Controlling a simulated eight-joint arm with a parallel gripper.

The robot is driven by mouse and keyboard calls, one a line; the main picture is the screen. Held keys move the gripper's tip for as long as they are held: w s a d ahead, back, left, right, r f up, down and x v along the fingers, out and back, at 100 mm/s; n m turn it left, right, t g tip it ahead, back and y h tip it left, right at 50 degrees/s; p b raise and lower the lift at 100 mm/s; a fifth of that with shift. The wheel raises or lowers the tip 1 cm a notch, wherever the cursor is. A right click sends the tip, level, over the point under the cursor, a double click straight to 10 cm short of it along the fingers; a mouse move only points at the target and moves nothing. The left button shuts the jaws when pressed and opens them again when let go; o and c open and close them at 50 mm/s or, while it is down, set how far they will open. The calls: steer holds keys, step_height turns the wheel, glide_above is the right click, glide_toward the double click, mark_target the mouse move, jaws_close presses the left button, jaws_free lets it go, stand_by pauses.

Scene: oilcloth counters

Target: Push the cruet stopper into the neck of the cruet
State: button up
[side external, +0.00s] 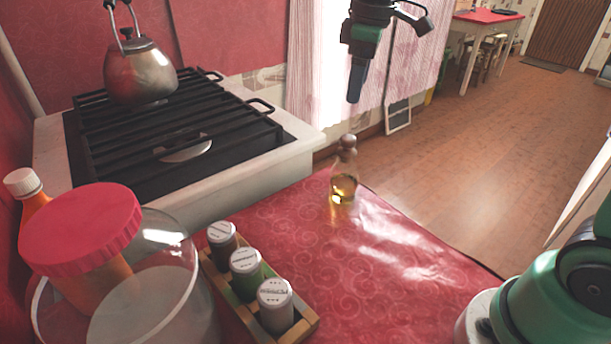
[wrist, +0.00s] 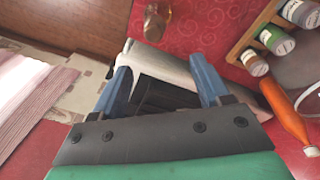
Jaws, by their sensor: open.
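The cruet (side external: 344,186) is a small glass bottle with golden liquid, upright near the far edge of the red oilcloth counter. The brown cruet stopper (side external: 348,142) sits at the top of its neck; how deep it sits cannot be told. The cruet also shows at the top of the wrist view (wrist: 157,22), where the stopper is hard to make out. My gripper (side external: 355,98) points down above the cruet, apart from it. In the wrist view my gripper (wrist: 163,82) has its two blue fingers wide apart with nothing held between them.
A stove (side external: 170,150) with a kettle (side external: 140,75) stands at the left. A wooden rack (side external: 307,322) of spice jars, a large clear jar (side external: 165,290) with a red lid and an orange bottle (wrist: 284,110) stand at the near left. The oilcloth (side external: 400,270) right of the rack is clear.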

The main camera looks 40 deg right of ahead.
steer(key=s+a+f+m+t, duration=0.3)
steer(key=s+f+m+t, duration=0.2)
steer(key=s+f, duration=0.3)
steer(key=shift+s+a+f+m+t, duration=0.25)
steer(key=shift+f+m, duration=0.2)
steer(key=shift+m, duration=0.45)
steer(key=shift+d, duration=0.1)
